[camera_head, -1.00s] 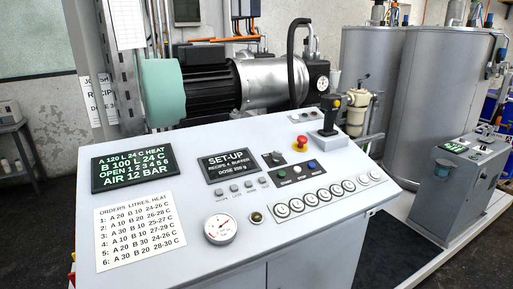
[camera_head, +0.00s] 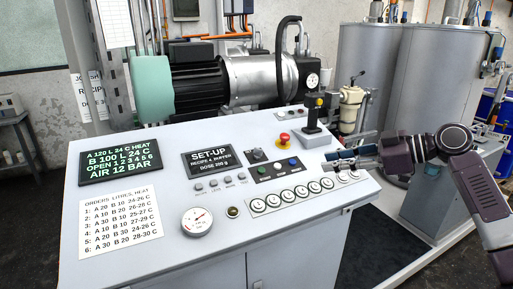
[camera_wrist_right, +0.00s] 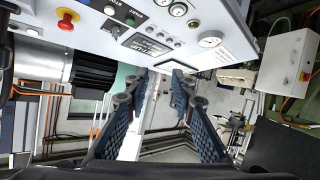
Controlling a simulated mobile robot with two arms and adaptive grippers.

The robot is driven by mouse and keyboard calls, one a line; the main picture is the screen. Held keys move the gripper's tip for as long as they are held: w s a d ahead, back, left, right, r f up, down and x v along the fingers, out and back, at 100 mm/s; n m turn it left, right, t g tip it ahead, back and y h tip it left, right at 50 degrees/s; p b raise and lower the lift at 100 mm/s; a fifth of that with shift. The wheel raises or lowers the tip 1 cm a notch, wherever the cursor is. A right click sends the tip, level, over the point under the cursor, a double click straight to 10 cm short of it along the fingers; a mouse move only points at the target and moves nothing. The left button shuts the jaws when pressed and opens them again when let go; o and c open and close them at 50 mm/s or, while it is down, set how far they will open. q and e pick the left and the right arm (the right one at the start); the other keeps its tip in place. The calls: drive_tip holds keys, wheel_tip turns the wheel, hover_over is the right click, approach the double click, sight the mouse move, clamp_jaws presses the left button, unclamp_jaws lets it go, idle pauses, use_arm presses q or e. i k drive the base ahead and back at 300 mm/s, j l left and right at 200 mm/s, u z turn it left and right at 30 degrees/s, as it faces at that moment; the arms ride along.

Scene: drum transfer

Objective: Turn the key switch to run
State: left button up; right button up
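A small black plate with a knob (camera_head: 257,155), which looks like the key switch, sits on the sloped console (camera_head: 150,150), right of the SET-UP display (camera_head: 212,163). Its lettering is too small to read. The plate also shows at the top of the right wrist view (camera_wrist_right: 113,28). My right gripper (camera_head: 334,160) is over the console's right side, right of the plate and apart from it. In the right wrist view its fingers (camera_wrist_right: 162,84) are spread with nothing between them. My left gripper is out of view.
A row of round dials (camera_head: 286,198) and a button strip (camera_head: 278,170) lie left of my gripper. A pressure gauge (camera_head: 197,221) sits near the front edge.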

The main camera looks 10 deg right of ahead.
sight(258, 152)
drive_tip(key=i+j, duration=0.25)
drive_tip(key=i, duration=0.2)
drive_tip(key=i+j, duration=0.25)
drive_tip(key=i, duration=0.15)
